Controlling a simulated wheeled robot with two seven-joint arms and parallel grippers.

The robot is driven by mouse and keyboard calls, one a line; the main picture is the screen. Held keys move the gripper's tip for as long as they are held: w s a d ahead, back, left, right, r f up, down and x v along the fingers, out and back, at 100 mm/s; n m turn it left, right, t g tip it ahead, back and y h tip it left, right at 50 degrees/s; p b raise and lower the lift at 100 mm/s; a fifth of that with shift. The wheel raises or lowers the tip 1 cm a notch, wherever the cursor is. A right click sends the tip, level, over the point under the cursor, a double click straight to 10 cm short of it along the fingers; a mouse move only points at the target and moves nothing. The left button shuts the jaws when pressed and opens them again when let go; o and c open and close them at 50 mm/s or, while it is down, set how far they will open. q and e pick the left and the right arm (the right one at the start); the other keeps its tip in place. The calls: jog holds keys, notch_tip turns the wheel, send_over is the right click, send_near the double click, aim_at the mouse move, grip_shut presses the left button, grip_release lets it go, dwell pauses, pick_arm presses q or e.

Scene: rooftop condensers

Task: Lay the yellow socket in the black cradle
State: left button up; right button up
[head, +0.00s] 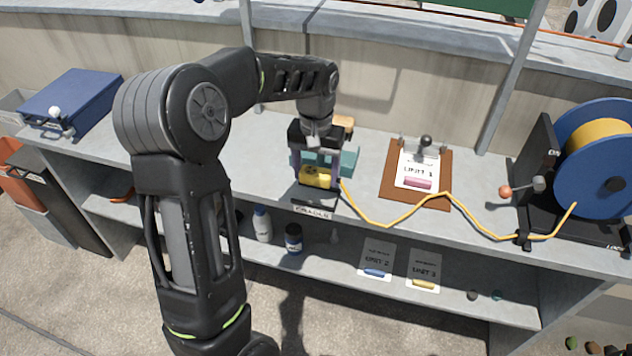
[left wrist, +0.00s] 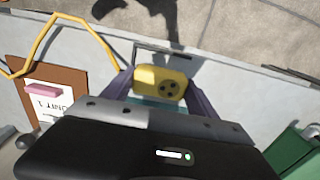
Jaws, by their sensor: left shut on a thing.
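The yellow socket (head: 316,177) is held in my left gripper (head: 314,179), whose two purplish fingers are shut on its sides. In the left wrist view the socket (left wrist: 160,83) sits between the fingers, with round dark holes on its face. A yellow cable runs from it to the right. The black cradle (head: 318,194) is at the shelf's front edge, just below the socket, with a label reading CRADLE. I cannot tell whether the socket touches it, as the gripper hides part of it. My right gripper is not in view.
A blue cable reel (head: 590,180) stands at far right and a blue case (head: 72,102) at far left. Bottles and cards lie on the lower shelf.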

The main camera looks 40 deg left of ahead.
aim_at(316, 183)
pick_arm(q)
jog(key=shift+f, duration=1.9)
jog(key=shift+f, duration=0.45)
jog(key=shift+f, duration=0.15)
jog(key=o, duration=1.5)
jog(key=shift+c, duration=0.2)
